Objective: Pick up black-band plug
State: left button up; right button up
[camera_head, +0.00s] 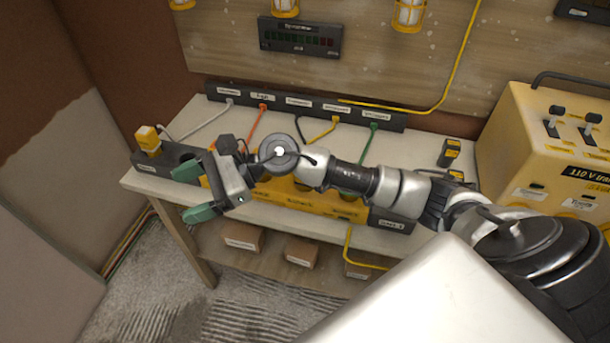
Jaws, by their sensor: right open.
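My right gripper (194,192) is open and empty, with green fingertips spread apart over the left part of the workbench (150,184). A yellow plug (148,139) stands upright at the black socket block on the far left, up and left of the gripper and apart from it. Two dark plug-like pieces with yellow parts, an upper one (448,152) and a lower one (454,175), are at the right end of the bench, behind my right arm. I cannot tell which piece carries the black band. My left gripper is not in view.
A yellow power strip (290,197) lies under my right arm, partly hidden. A black socket rail (285,103) with coloured cables runs along the back. A yellow transformer box (545,140) stands at right. Cardboard boxes (243,237) sit on the lower shelf.

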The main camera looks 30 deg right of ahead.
jog(key=w+d+f+n+g+h, duration=0.1)
jog(key=d+n+h, duration=0.1)
jog(key=d+h, duration=0.3)
jog(key=w+d+f+n+g+h, duration=0.1)
jog(key=d+h, duration=0.4)
jog(key=d, duration=0.7)
jog(key=w+d+f+n+g+h, duration=0.1)
jog(key=w+d+n+h, duration=0.1)
jog(key=d+n+h, duration=0.3)
jog(key=shift+w+d+f, duration=0.2)
jog(key=shift+d, duration=0.85)
jog(key=shift+w+d+f, duration=0.15)
jog(key=shift+d, duration=0.85)
jog(key=shift+d+f+h, duration=0.2)
jog(key=shift+f+h, duration=0.1)
notch_tip(320, 180, down, 4)
jog(key=shift+f+p, duration=0.25)
jog(key=shift+p, duration=0.55)
notch_tip(320, 180, down, 5)
jog(key=p, duration=0.2)
jog(key=shift+r+p, duration=0.1)
jog(key=shift+p, duration=0.2)
jog(key=shift+f, duration=0.35)
jog(key=c, duration=1.1)
